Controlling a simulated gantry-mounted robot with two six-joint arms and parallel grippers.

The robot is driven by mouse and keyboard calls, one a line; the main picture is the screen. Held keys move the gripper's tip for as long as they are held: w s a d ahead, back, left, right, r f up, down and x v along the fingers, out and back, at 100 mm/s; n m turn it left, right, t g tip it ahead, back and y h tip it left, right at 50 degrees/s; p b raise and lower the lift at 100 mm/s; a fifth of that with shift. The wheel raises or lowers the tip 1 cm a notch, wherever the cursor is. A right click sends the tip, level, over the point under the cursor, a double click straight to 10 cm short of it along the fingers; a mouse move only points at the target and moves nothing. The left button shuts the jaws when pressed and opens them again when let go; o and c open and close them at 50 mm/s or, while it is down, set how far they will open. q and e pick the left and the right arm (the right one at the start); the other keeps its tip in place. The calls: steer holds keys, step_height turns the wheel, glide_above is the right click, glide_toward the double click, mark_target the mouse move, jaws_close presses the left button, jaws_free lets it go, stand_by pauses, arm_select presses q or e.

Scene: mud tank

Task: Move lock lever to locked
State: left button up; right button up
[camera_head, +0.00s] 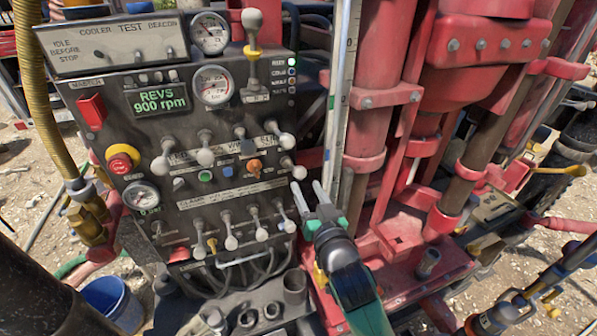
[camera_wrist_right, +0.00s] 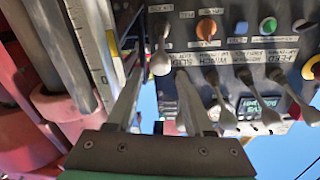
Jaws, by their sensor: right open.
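My right gripper (camera_head: 306,185) is open, its two pale fingers pointing up at the right edge of the dark control panel (camera_head: 140,255). A grey-knobbed lever (camera_head: 299,172) is close by the left fingertip. In the right wrist view, which shows the panel upside down, this knob (camera_wrist_right: 160,63) appears between the open fingertips (camera_wrist_right: 158,75); I cannot tell whether they touch it. No readable label singles out the lock lever; this lever is the one closest to my gripper. My left gripper is not in view.
Other grey levers stand in an upper row (camera_head: 205,156) and a lower row (camera_head: 254,222). A yellow-collared lever (camera_head: 253,52) is higher up. A red emergency button (camera_head: 121,162) is at left. The red mast (camera_head: 375,90) and a ruler-like strip (camera_head: 338,100) crowd the right.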

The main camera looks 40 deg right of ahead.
mark_target(301, 176)
steer(key=x, duration=0.7)
steer(key=shift+w+d, duration=0.1)
steer(key=shift+w, duration=0.05)
jaws_close()
stand_by(1.1)
